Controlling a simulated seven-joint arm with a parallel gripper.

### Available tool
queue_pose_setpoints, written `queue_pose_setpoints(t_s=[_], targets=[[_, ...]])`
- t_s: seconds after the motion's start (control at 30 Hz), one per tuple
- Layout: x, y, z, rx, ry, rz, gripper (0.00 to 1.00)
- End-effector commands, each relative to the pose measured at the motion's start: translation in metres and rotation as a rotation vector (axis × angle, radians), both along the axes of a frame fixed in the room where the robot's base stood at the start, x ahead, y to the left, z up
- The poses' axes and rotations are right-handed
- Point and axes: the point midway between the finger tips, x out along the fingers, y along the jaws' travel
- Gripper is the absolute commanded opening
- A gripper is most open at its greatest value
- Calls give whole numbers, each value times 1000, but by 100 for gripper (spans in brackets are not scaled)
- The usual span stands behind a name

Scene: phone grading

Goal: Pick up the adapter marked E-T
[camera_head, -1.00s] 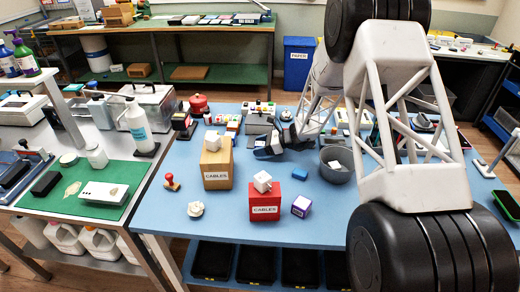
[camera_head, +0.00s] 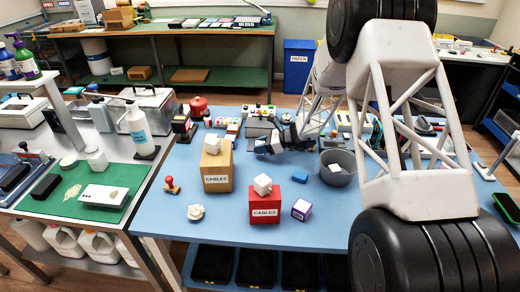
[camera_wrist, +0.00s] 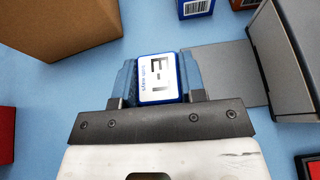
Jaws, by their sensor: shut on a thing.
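A blue adapter with a white label (camera_wrist: 158,78) is between the two blue-grey fingers of my gripper (camera_wrist: 160,88) in the wrist view. The fingers are shut on its sides. The label reads sideways as E, a dash and a last character that could be I, 1 or T. In the head view my gripper (camera_head: 262,146) is over the blue table, right of the cardboard CABLES box. The adapter cannot be made out there. Its height above the table is unclear.
A grey plate (camera_wrist: 218,70) with a dark-sided box lies right of the gripper. The cardboard CABLES box (camera_head: 217,166) stands left of the gripper; the red CABLES box (camera_head: 265,208) is in front. A grey bin (camera_head: 338,168) stands to the right. A blue block (camera_head: 300,176) lies nearby.

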Motion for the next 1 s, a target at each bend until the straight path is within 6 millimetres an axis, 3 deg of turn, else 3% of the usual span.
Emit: queue_pose_setpoints(t_s=[0.13,1.0], targets=[[0,0,21,0,-4,1,15],[-130,-41,30,0,-1,0,15]])
